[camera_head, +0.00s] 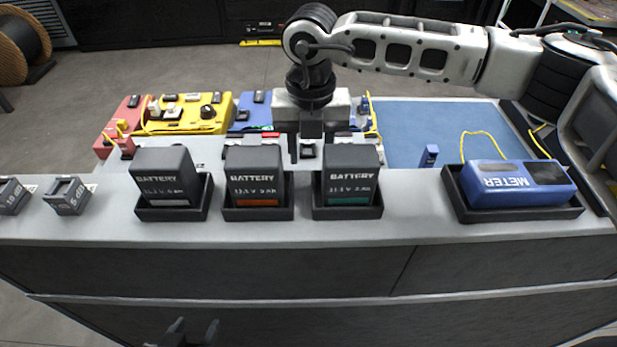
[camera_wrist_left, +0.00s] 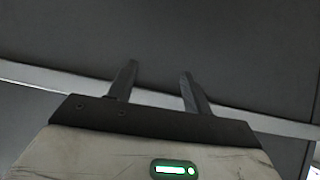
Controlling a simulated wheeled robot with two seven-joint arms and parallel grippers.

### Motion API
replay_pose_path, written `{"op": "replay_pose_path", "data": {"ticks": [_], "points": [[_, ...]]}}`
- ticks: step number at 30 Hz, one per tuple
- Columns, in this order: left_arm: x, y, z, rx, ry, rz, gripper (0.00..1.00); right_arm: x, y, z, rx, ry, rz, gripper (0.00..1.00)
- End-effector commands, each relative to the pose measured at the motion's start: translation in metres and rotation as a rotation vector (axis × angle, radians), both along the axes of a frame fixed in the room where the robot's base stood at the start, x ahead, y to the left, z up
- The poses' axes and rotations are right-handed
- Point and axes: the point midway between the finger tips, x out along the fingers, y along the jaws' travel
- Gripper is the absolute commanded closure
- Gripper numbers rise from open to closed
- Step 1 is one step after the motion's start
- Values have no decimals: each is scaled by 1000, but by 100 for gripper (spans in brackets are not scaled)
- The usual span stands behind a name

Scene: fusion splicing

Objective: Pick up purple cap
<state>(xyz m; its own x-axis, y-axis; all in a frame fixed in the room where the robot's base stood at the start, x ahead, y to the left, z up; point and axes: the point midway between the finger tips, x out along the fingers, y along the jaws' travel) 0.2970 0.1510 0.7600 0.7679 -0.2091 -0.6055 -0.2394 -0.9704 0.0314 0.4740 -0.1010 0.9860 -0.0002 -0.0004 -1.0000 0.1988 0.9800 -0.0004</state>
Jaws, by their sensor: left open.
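I cannot make out a purple cap in either view. My right gripper (camera_head: 309,152) points down over the gear behind the batteries in the head view. Its fingertips are partly hidden by the batteries, so I cannot tell its opening or whether it holds anything. My left gripper (camera_head: 192,332) is low in front of the bench, at the bottom edge of the head view. In the left wrist view its two fingers (camera_wrist_left: 158,75) are apart with nothing between them, in front of a dark grey surface.
Three batteries (camera_head: 256,172) stand in black trays along the bench (camera_head: 420,225). A blue meter (camera_head: 515,182) lies in a tray at right. Two small grey blocks (camera_head: 67,195) are at left. Red and yellow (camera_head: 190,113) devices with cables sit behind. A blue mat (camera_head: 440,125) is mostly clear.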

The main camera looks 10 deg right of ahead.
Motion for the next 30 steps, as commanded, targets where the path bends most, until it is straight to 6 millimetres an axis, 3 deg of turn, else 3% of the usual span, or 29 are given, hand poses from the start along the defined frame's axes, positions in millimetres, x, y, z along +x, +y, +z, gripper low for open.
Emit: {"op": "replay_pose_path", "data": {"ticks": [12,21,25,26,30], "points": [[-1,2,10,5,2,4,50,0,3,-48,1,3,-1,60],[-2,4,5,9,11,8,50,1,3,-54,1,0,1,60],[-2,4,5,9,10,8,50,1,3,-54,1,0,1,96],[-2,4,5,9,10,8,50,1,3,-54,1,0,1,100],[-1,4,6,9,8,8,50,1,3,-53,1,0,0,100]]}}
